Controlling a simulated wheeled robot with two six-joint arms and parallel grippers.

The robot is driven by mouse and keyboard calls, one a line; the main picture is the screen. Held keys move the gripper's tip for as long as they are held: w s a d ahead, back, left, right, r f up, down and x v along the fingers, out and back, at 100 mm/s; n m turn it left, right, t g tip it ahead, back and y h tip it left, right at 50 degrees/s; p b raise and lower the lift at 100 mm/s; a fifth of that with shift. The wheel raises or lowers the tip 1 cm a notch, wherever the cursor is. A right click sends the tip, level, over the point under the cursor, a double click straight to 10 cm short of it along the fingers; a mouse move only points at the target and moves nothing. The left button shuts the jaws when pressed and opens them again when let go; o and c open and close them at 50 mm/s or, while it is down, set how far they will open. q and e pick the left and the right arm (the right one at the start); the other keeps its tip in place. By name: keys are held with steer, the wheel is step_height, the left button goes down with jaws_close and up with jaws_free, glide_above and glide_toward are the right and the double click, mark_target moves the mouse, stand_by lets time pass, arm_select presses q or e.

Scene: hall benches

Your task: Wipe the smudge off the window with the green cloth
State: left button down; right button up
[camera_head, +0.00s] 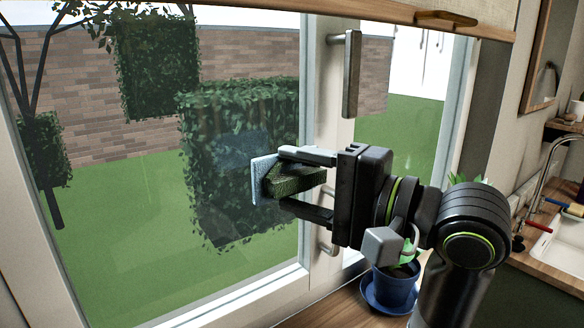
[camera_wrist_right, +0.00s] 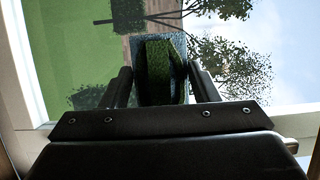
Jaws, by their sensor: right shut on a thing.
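The green cloth (camera_head: 297,180) is a dark green, folded wad between the fingers of my right gripper (camera_head: 285,180). A pale blue flat layer shows at its window-side end. The right wrist view shows the green cloth (camera_wrist_right: 158,75) between both fingers of my right gripper (camera_wrist_right: 160,78), with a bluish patch around its far end. The window (camera_head: 120,230) is in front of the gripper. The cloth's end is at or close to the pane; I cannot tell if it touches. A faint bluish patch (camera_head: 240,148) shows on the pane just above and left of the cloth; it may be the smudge or a reflection. My left gripper is not in view.
A window handle (camera_head: 351,75) stands out from the frame above my gripper. A blue plant pot (camera_head: 396,290) on a saucer stands on the wooden sill below my arm. A sink (camera_head: 560,250) with a tap (camera_head: 537,185) is at the right. The pane's left part is clear.

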steer(key=shift+s+d+r+p, duration=0.2)
steer(key=shift+s+d+p, duration=0.5)
steer(key=shift+p, duration=0.5)
steer(key=shift+s+d+f+p, duration=0.2)
steer(key=shift+s+p, duration=0.1)
steer(key=shift+s, duration=0.3)
steer(key=shift+w+a, duration=0.1)
